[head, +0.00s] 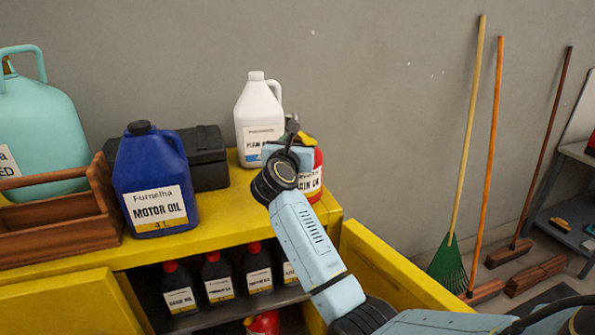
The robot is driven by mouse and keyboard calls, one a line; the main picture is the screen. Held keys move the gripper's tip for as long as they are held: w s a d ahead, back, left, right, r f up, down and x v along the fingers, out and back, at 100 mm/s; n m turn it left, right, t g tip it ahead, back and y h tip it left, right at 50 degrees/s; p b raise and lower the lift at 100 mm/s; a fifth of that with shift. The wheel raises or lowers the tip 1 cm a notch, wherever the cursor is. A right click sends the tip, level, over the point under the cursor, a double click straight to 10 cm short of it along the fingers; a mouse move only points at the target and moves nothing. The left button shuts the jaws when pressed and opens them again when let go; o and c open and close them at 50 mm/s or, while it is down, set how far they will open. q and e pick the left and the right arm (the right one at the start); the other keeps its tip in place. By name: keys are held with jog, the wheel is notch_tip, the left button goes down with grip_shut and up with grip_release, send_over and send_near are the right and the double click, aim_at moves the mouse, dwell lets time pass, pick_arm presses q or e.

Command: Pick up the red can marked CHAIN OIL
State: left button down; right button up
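The red can (317,172) stands upright at the right end of the yellow cabinet top. It has a yellow part on top, and its pale label is partly hidden, with "AIN OIL" readable. My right arm reaches up from the lower right, and its wrist covers the left side of the can. My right gripper (290,135) is at the can's upper left in the picture. Its fingers are mostly hidden by the wrist, so I cannot tell whether they touch the can or are open. My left gripper is not in view.
A white jug (259,108) stands just behind the can. A blue MOTOR OIL jug (151,170), a black case (207,165), a wooden carrier (60,240) and a teal tank (45,125) fill the left. The open cabinet (225,235) holds several dark bottles. Brooms and a rake lean right.

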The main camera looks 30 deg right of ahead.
jog(key=shift+a+f, duration=0.1)
jog(key=shift+f, duration=0.25)
grip_shut()
jog(key=shift+f, duration=0.2)
jog(key=shift+r, duration=0.3)
